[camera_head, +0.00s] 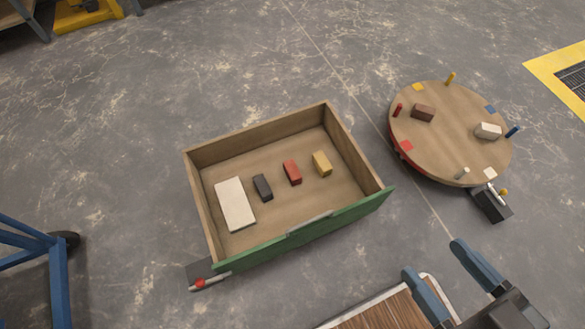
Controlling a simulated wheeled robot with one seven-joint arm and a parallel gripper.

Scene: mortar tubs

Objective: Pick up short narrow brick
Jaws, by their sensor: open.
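Four-sided wooden drawer box (198,205) with a green front holds a row of blocks: a large white slab (235,203), a narrow black brick (262,187), a narrow red brick (292,172) and a yellow brick (322,163). A brown brick (422,113) and a white brick (488,130) lie on the round wooden turntable (440,150). I cannot tell for sure which one is the short narrow brick. My gripper (434,258) is at the lower right, its blue-grey fingers apart and empty, away from all the bricks.
Coloured pegs and square patches sit around the turntable's rim. A dark box with a yellow knob (492,203) adjoins it; another with a red knob (205,280) is at the drawer's front left corner. A blue frame (50,250) stands left. Grey floor lies between.

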